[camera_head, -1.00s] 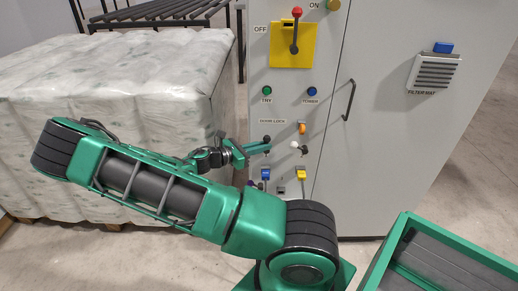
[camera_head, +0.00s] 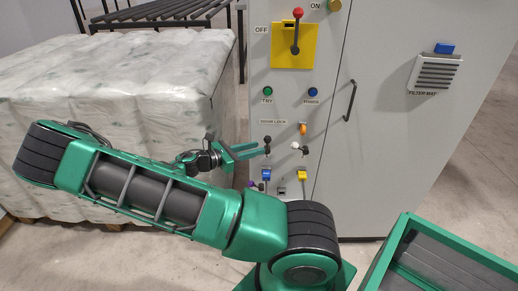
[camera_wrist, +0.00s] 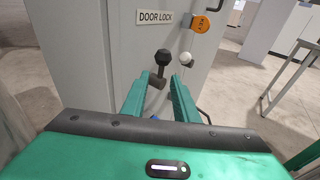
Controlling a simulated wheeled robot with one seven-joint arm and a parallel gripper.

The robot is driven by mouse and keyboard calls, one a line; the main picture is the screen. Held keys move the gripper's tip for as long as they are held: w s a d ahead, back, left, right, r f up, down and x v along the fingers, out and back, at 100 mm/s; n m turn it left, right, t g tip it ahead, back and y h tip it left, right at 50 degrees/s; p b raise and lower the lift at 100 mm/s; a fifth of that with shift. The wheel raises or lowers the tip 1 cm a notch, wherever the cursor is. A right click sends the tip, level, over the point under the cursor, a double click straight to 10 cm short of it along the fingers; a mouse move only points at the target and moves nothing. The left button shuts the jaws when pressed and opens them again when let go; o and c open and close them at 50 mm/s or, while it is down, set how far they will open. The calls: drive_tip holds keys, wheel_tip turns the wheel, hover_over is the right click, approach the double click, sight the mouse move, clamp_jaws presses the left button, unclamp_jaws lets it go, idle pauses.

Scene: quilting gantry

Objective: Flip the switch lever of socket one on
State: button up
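A small lever with a black knob (camera_wrist: 163,58) stands on the grey cabinet front below the DOOR LOCK label. In the head view its black knob (camera_head: 267,139) is at the tips of my gripper (camera_head: 267,147). A lever with a white knob (camera_head: 295,145) is to its right. Below are a blue socket part (camera_head: 266,174) and a yellow one (camera_head: 301,175). No socket number is readable. In the wrist view my gripper (camera_wrist: 159,78) is open, its fingers on either side of the black lever's lower part. I cannot tell whether they touch it.
An orange key tag (camera_wrist: 201,24) hangs just above the white knob. A yellow plate with a red-knobbed switch (camera_head: 292,58) is higher on the cabinet (camera_head: 390,150). A wrapped stack (camera_head: 110,100) stands left of the cabinet, close behind my arm.

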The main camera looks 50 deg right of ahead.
drive_tip(key=f+v, duration=0.1)
drive_tip(key=v, duration=0.5)
drive_tip(key=shift+a+r, duration=0.3)
drive_tip(key=shift+r, duration=0.25)
